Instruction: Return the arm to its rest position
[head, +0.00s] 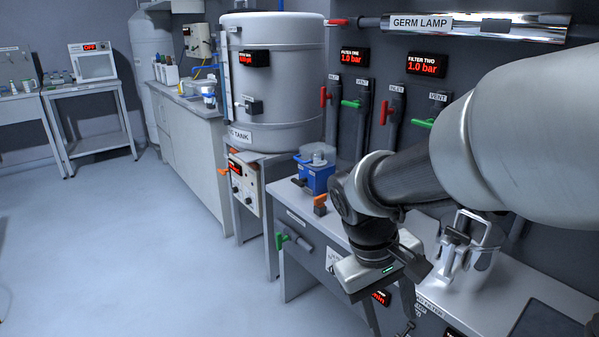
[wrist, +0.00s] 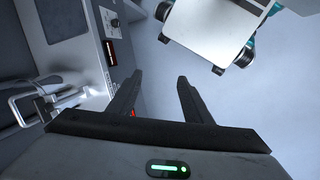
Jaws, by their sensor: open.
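My gripper (wrist: 160,82) is open and empty in the wrist view. Its two dark fingers point away over the grey floor. In the head view my arm reaches in from the right, and my gripper (head: 409,305) hangs low at the front edge of the bench (head: 520,290). It is pointing down, and its fingertips are partly cut off or hard to make out. A metal clamp-like fixture (head: 470,237) stands on the bench to the right of my wrist. It also shows at the left of the wrist view (wrist: 40,98).
A blue device (head: 315,172) sits at the bench's left end. Red and green valve handles (head: 350,104) line the wall under the germ lamp (head: 480,27). The floor (head: 130,250) at left is clear.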

